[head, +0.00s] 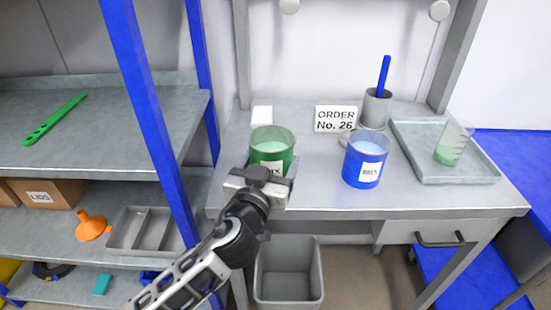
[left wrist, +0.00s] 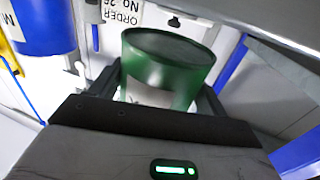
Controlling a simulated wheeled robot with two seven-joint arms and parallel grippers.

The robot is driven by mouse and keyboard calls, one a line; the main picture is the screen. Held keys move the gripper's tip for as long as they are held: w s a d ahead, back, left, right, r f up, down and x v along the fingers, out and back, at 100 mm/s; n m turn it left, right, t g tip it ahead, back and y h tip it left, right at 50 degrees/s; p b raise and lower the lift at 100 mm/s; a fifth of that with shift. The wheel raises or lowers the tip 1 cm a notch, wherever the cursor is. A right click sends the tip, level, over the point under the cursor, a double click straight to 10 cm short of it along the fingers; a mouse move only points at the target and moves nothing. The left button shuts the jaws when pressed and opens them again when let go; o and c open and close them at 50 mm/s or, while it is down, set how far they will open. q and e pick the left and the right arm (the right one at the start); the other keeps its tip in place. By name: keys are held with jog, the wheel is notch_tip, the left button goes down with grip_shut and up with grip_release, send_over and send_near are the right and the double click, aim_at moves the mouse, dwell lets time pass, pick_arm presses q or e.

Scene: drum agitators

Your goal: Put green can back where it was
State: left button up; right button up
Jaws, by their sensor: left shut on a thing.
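The green can (head: 272,146) is at the front left of the grey worktable (head: 310,196), upright, with a pale label and pale contents. My left gripper (head: 262,178) is at its near side, shut on it. In the left wrist view the green can (left wrist: 168,68) stands between the two fingers of the left gripper (left wrist: 150,100). I cannot tell whether the can's base touches the tabletop. My right gripper is not in view.
A blue can (head: 366,160) stands right of the green can. Behind are an order sign (head: 335,119), a grey holder (head: 376,110) with a blue handle, and a white block (head: 262,115). A tray (head: 480,168) holds a beaker (head: 453,143). A blue post (head: 150,90) stands left.

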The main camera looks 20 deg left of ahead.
pick_arm(q)
jog(key=shift+w+f, duration=0.2)
jog(key=shift+w, duration=0.4)
jog(key=w+f, duration=0.1)
jog(key=w, duration=0.1)
jog(key=shift+w+f, duration=0.3)
jog(key=shift+f, duration=0.05)
jog(key=shift+w+f, duration=0.1)
jog(key=shift+w, duration=0.05)
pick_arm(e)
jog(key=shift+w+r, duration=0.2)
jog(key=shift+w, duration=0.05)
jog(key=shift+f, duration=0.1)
pick_arm(q)
jog(key=shift+f+b, duration=0.25)
jog(key=shift+b, duration=0.3)
jog(key=o, duration=1.3)
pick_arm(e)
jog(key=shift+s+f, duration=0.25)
pick_arm(q)
jog(key=shift+p, duration=0.3)
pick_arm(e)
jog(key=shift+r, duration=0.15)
